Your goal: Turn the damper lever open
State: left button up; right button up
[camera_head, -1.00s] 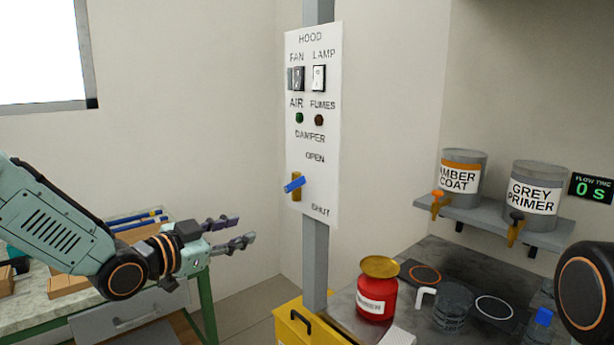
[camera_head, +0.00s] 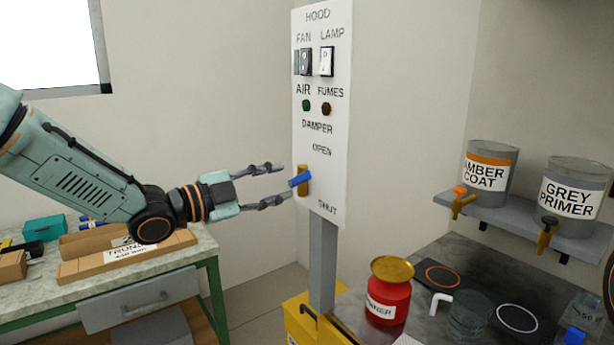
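The damper lever (camera_head: 300,179) is a short blue handle on a brass-coloured mount (camera_head: 303,190), on the white hood panel (camera_head: 322,120). It sits between the OPEN and SHUT labels and points left and slightly down. My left gripper (camera_head: 283,184) is open, its two fingers pointing right, with the tips close to the lever's blue end. I cannot tell whether a fingertip touches it. My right gripper is not in view; a dark part of my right arm shows at the right edge.
The panel stands on a grey post (camera_head: 322,265) beside a yellow bin (camera_head: 300,315). A red thinner can (camera_head: 388,298) stands on the dark counter at right. Two paint cans, amber (camera_head: 487,175) and grey (camera_head: 570,200), sit on a shelf. A bench (camera_head: 50,285) with boxes is at left.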

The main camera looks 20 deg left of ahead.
aim_at(302, 177)
pick_arm(q)
jog(key=x, duration=0.6)
jog(key=shift+s+d+f, duration=0.1)
jog(key=shift+s+f, duration=0.05)
jog(key=shift+f, duration=0.05)
jog(key=shift+w+d, duration=0.2)
jog(key=shift+w, duration=0.1)
jog(key=shift+w+a+r, duration=0.1)
jog(key=shift+w+a, duration=0.1)
jog(key=shift+w, duration=0.05)
jog(key=shift+w+d, duration=0.15)
jog(key=shift+d, duration=0.25)
jog(key=shift+c, duration=1.1)
jog(key=shift+a, duration=0.3)
jog(key=c, duration=0.3)
jog(key=shift+d, duration=0.1)
grip_shut()
jog(key=shift+r, duration=0.1)
